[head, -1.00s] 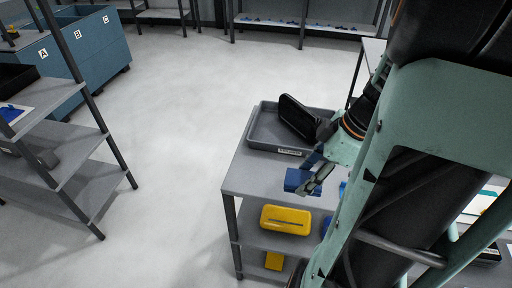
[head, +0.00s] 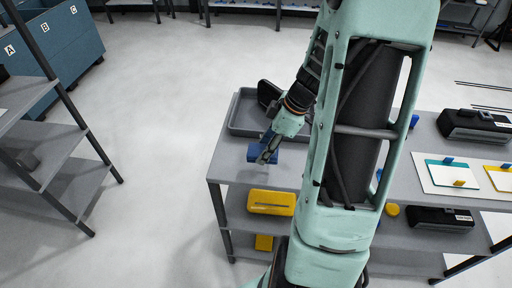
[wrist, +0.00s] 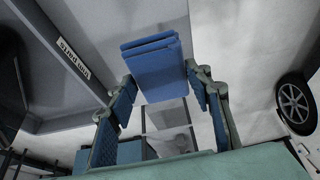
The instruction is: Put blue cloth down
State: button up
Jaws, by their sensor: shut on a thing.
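The blue cloth (head: 291,158) is a folded, flat block. My gripper (head: 268,155) is shut on it, just in front of a grey tray (head: 237,131) at the left end of the grey table (head: 232,170). In the wrist view the cloth (wrist: 157,72) sits between the two fingertips of my gripper (wrist: 163,90), with its folded layers showing. I cannot tell whether the cloth touches the tabletop.
A black object (head: 268,93) leans in the tray. A yellow case (head: 270,202) lies on the shelf below. To the right, beyond my arm, are white boards (head: 450,178) and a black case (head: 475,125). A shelf rack (head: 60,165) stands at left.

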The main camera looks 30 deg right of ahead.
aim_at(263, 145)
jog(key=shift+w+a+f, duration=0.1)
jog(key=shift+w+f, duration=1.15)
jog(key=shift+f, duration=0.3)
jog(key=f, duration=0.3)
jog(key=shift+w+f, duration=0.3)
jog(key=shift+w, duration=0.1)
jog(key=o, duration=1.2)
jog(key=shift+r, duration=0.1)
jog(key=shift+p, duration=0.7)
jog(key=v, duration=0.3)
jog(key=b+v, duration=0.1)
jog(key=v, duration=0.3)
jog(key=b+v, duration=0.1)
jog(key=v, duration=0.2)
jog(key=shift+s+d+r, duration=0.1)
jog(key=shift+s+d, duration=0.05)
jog(key=shift+d, duration=0.25)
